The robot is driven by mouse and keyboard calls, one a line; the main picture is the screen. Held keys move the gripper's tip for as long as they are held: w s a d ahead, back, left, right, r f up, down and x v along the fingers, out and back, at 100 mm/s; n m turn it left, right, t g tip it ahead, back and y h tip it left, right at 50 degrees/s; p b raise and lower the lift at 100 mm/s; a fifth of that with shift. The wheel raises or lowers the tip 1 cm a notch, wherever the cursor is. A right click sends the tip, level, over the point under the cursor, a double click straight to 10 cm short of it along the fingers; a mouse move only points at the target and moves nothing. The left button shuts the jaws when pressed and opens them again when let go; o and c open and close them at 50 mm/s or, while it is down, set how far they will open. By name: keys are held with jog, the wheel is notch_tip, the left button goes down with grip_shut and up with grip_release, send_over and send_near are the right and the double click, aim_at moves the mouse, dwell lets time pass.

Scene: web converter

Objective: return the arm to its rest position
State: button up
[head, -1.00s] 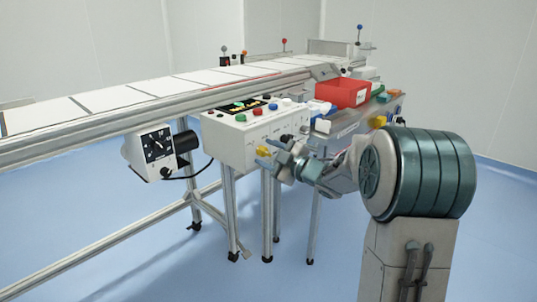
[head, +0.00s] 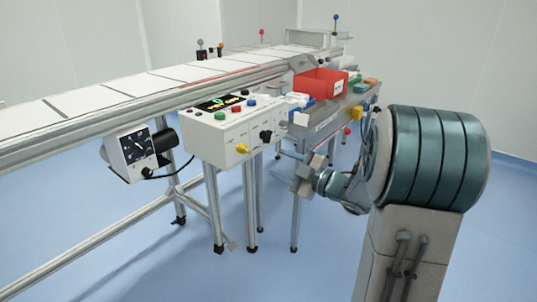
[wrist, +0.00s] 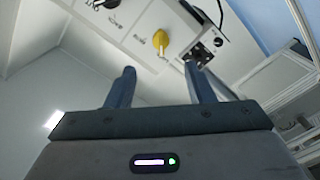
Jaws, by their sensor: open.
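My gripper (head: 281,166) is in front of the control box (head: 222,140), near the middle of the head view, with its fingers pointing left. It is open and empty. In the wrist view the two fingers (wrist: 158,85) stand apart with nothing between them. Beyond them is the control box's front panel (wrist: 137,34) with a yellow knob (wrist: 161,42). My arm's large teal joint and grey column fill the right of the head view, and part of the arm behind the gripper is hidden by the joint.
A conveyor (head: 150,88) with white panels runs along the back left. A side table (head: 330,115) carries a red bin (head: 319,84) and small coloured items. A grey dial unit (head: 138,154) hangs under the conveyor rail. The blue floor (head: 310,275) in front is clear.

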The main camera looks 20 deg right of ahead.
jog(key=shift+s+d, duration=0.4)
jog(key=shift+s, duration=0.15)
notch_tip(320, 180, up, 18)
jog(key=s+d+m+g+h+p, duration=0.25)
jog(key=m+h+p, duration=0.85)
jog(key=p, duration=0.8)
jog(key=s+a+r+m+g+p, duration=0.2)
jog(key=s+a+r+g+p, duration=0.1)
jog(key=s+p, duration=0.2)
jog(key=s+a+r+m+g+p, duration=0.1)
jog(key=s+a+r+g+p, duration=0.2)
jog(key=s, duration=0.7)
jog(key=s+a+r+m+g+p, duration=0.2)
jog(key=s+a+r+g+p, duration=0.1)
jog(key=s+p, duration=0.4)
jog(key=shift+s+a+r+m, duration=0.3)
jog(key=shift+s+a, duration=0.1)
jog(key=shift+a, duration=0.4)
